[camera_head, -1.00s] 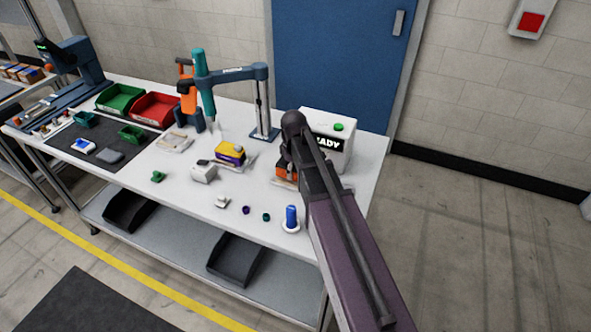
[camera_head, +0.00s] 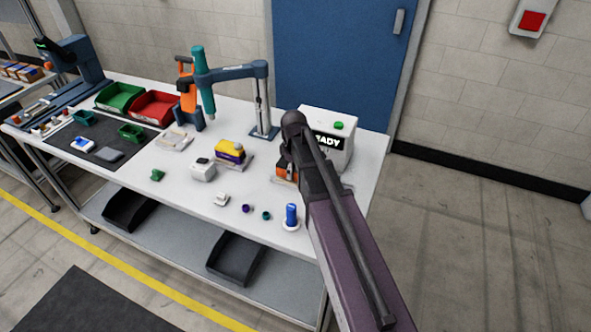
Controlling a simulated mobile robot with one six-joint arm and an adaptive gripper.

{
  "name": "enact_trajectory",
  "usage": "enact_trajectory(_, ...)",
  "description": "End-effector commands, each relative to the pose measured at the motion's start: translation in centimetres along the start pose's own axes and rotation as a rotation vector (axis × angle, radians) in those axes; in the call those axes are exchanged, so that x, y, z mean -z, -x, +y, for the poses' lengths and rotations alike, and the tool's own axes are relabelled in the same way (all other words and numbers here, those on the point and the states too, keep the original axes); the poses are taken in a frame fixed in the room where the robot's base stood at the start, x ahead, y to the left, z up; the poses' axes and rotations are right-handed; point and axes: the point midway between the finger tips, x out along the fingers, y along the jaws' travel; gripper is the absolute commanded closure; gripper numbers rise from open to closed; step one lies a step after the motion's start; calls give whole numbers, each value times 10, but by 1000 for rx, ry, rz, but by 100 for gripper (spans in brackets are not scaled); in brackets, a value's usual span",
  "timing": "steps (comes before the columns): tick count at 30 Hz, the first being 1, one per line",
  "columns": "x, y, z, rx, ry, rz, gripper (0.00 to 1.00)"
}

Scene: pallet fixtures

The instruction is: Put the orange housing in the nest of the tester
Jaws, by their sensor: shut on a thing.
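The orange housing (camera_head: 284,171) shows partly under my gripper (camera_head: 288,164), in front of the tester (camera_head: 337,143), a white box with a dark display reading "ADY" and a green button. My gripper is shut on the housing; my arm hides the fingertips and much of the housing. A pale base, which may be the tester's nest (camera_head: 279,180), shows just below the housing. I cannot tell whether the housing is seated in it or held slightly above.
A yellow and purple part (camera_head: 230,152) and a white part (camera_head: 203,170) stand to the left. A blue cylinder (camera_head: 291,215) stands on a white disc near the front edge. A teal and blue press (camera_head: 262,100) stands behind. Red (camera_head: 155,109) and green (camera_head: 119,98) bins are at the back left.

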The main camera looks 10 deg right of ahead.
Motion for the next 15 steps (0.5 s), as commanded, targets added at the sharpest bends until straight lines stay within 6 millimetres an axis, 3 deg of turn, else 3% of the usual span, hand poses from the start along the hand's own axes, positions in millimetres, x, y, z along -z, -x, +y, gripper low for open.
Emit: enact_trajectory(15,0,-5,0,0,0,0,77)
